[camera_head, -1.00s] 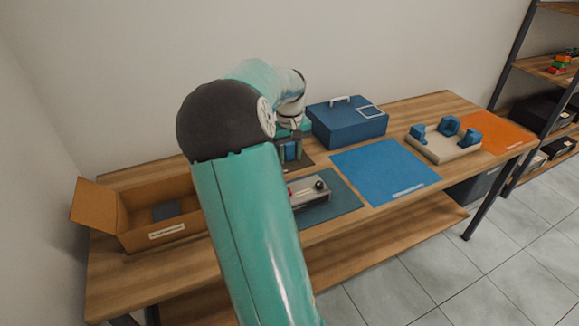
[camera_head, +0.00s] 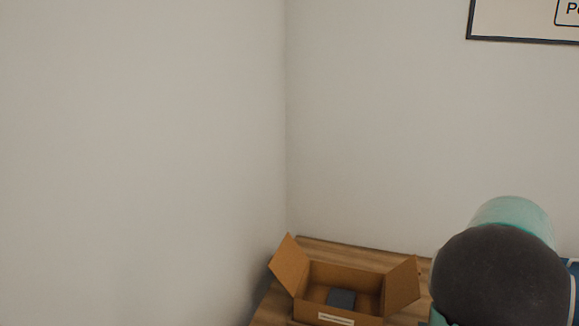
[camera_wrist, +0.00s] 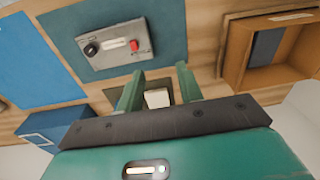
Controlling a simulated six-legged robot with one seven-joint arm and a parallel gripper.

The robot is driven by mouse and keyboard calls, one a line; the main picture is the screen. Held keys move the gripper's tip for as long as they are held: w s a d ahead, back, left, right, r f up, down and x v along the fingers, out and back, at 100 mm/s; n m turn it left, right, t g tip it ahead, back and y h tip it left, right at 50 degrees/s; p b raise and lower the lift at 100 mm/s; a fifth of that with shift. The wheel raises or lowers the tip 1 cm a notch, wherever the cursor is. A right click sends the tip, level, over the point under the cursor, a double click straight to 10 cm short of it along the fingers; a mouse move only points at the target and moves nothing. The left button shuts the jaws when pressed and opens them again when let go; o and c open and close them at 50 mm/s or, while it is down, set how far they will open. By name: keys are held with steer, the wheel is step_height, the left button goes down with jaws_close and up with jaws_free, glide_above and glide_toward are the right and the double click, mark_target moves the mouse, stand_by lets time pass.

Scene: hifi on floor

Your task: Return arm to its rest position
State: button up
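My gripper (camera_wrist: 158,76) shows in the wrist view with its two green fingers apart. A small pale block (camera_wrist: 157,98) shows between the fingers, with gaps on both sides; it seems to lie beyond them on a dark patch of the table. In the head view only my arm's dark joint and a green link show at the lower right; the gripper is out of that picture.
A wooden table (camera_head: 345,250) bears an open cardboard box (camera_head: 345,275) with a dark item inside. The wrist view shows a grey control box (camera_wrist: 115,45) on a teal mat (camera_wrist: 168,55), a blue mat (camera_wrist: 25,65) and a blue case (camera_wrist: 50,122).

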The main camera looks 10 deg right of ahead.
steer(key=a+r+n+t, duration=0.1)
steer(key=a+r, duration=0.2)
steer(key=a, duration=0.9)
steer(key=a+r+n+t, duration=0.1)
steer(key=a+r+n, duration=0.15)
steer(key=a, duration=0.85)
steer(key=s+a+n+t, duration=0.1)
steer(key=s+a, duration=0.3)
steer(key=a, duration=0.4)
steer(key=s+a+r+n+t, duration=0.1)
steer(key=s+a, duration=0.3)
steer(key=a, duration=0.3)
steer(key=shift+s+a+t, duration=0.25)
steer(key=shift+a+t, duration=0.1)
steer(key=shift+t, duration=0.05)
steer(key=shift+d, duration=0.2)
